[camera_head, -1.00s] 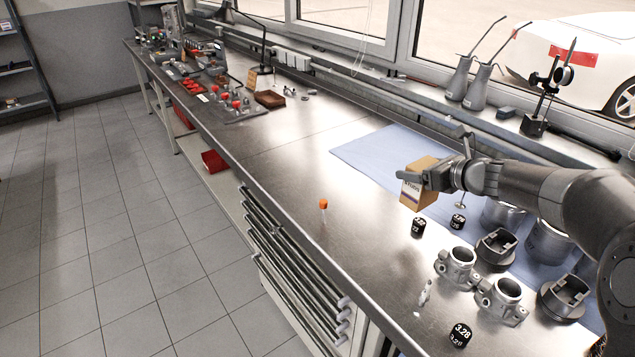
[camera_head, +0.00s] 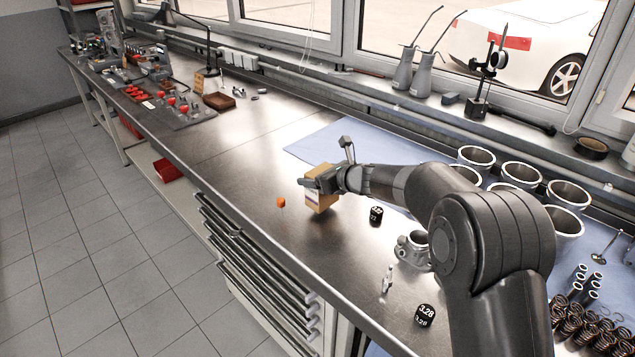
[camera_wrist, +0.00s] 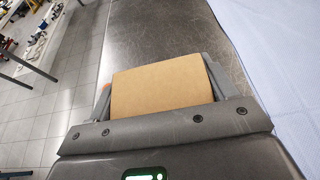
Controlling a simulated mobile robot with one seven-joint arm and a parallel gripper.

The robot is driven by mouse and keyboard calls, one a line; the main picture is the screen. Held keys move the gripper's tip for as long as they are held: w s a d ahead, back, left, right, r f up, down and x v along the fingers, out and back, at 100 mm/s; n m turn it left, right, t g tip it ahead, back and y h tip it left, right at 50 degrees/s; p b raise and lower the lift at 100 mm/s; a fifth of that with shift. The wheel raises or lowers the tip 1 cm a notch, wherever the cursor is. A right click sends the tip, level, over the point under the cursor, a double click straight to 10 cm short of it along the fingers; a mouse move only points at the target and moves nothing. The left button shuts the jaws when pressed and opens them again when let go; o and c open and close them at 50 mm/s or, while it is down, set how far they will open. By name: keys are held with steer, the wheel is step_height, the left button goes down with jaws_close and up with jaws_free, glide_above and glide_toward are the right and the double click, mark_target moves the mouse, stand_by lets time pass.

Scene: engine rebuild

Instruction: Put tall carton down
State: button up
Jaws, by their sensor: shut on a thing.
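The tall carton (camera_head: 319,200) is a tan cardboard box with a pale printed label, upright over the metal workbench (camera_head: 250,170). My gripper (camera_head: 318,184) is shut on its upper part, with one finger on either side. In the wrist view the carton's plain tan top (camera_wrist: 162,88) shows between the fingers of my gripper (camera_wrist: 160,95). The carton's lower end looks at or close to the bench surface; I cannot tell whether it touches.
An orange-capped item (camera_head: 281,202) stands just left of the carton. A blue mat (camera_head: 320,145) lies behind. Metal engine parts (camera_head: 412,248) are at the front right.

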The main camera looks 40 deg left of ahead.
steer(key=shift+f, duration=1.15)
steer(key=shift+f, duration=0.1)
steer(key=o, duration=1.2)
steer(key=shift+f, duration=0.1)
steer(key=shift+c, duration=0.2)
steer(key=shift+d+r, duration=0.15)
steer(key=shift+r, duration=0.1)
steer(key=v, duration=1.1)
steer(key=shift+d, duration=0.4)
steer(key=shift+r, duration=0.1)
